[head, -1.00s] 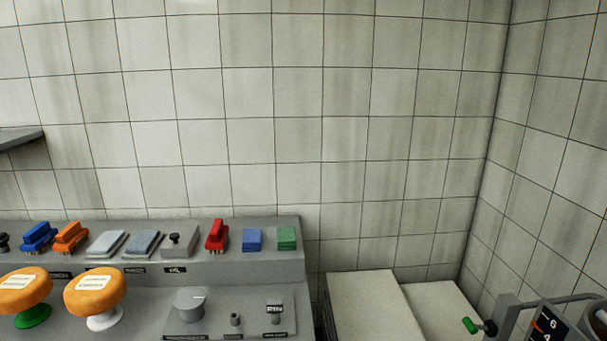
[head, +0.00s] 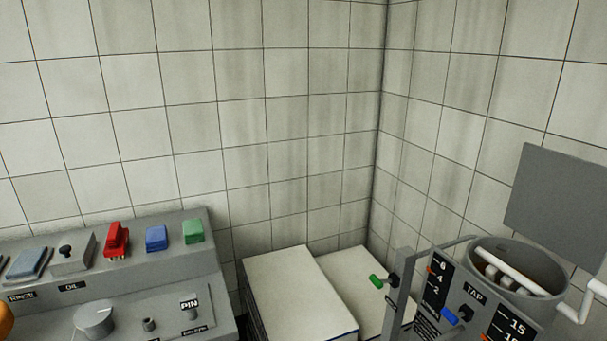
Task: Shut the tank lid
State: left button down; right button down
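The tank (head: 467,300) is a grey vessel at the lower right of the head view. Its round opening shows white bars and something brownish inside. A flat grey panel (head: 556,205), which looks like the lid, stands raised behind and to the right of the opening. A white bent handle or pipe (head: 580,302) is at the tank's right side. Neither of my grippers shows in the head view.
A grey control console (head: 120,275) with a red switch (head: 117,241), blue and green buttons and a knob is at the lower left. Two pale blocks (head: 300,290) stand between console and tank. A green-tipped lever (head: 377,281) and a blue-tipped tap lever (head: 450,318) are at the tank's front.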

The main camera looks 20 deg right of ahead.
aim_at(558, 201)
jog(key=z, duration=1.8)
